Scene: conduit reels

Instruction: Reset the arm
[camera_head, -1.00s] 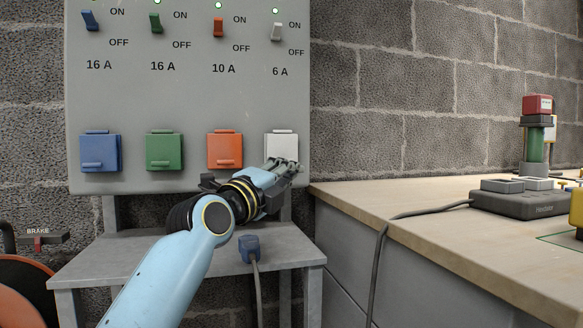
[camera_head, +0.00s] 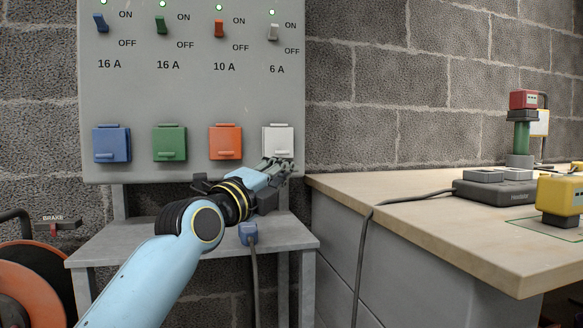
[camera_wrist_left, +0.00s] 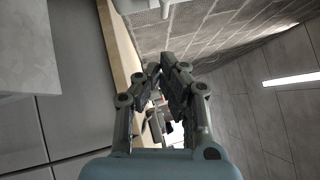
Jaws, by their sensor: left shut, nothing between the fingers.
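My left arm reaches in from the lower left in the head view. Its gripper (camera_head: 276,169) is in front of the lower edge of the panel (camera_head: 190,105), just below the white socket cover (camera_head: 278,141). In the left wrist view the fingers (camera_wrist_left: 160,72) come together at their tips with nothing between them. Blue (camera_head: 111,144), green (camera_head: 170,143) and orange (camera_head: 226,142) covers sit in a row to the left. My right gripper is not in view.
A blue plug (camera_head: 248,233) with a cable rests on the grey stand (camera_head: 150,250) beneath my wrist. A wooden bench (camera_head: 420,220) at right carries a grey device (camera_head: 495,192), a yellow block (camera_head: 560,195) and a red-and-green lamp (camera_head: 522,130). A reel (camera_head: 28,285) is at lower left.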

